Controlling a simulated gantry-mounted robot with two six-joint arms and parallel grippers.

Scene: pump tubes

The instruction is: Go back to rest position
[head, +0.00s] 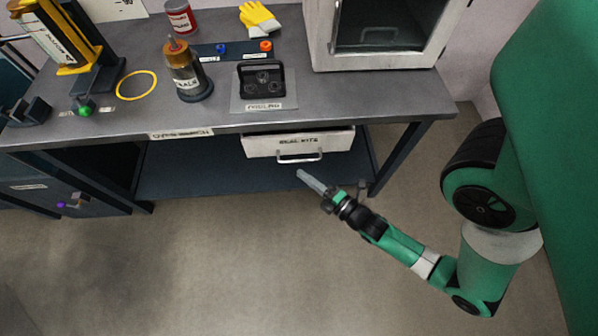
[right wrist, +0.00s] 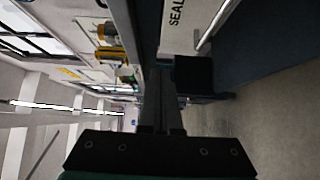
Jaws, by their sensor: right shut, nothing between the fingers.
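My right gripper (head: 311,182) is in front of the workbench, below the level of its top. Its fingers are together with nothing between them. In the head view the fingertips are close to the handle (head: 300,157) of the seal kits drawer (head: 262,148), with no hold on it visible. The drawer stands out a little under the bench top. In the right wrist view the shut fingers (right wrist: 160,100) point ahead, and part of the labelled drawer front (right wrist: 178,28) shows at the top. My left gripper is not in view.
The workbench top (head: 330,95) carries a white cabinet (head: 375,62), a dark tray (head: 262,78), a cylindrical pump part (head: 184,72), a yellow ring (head: 136,97), gloves (head: 259,18) and a red can (head: 180,17). The floor (head: 230,260) in front is clear.

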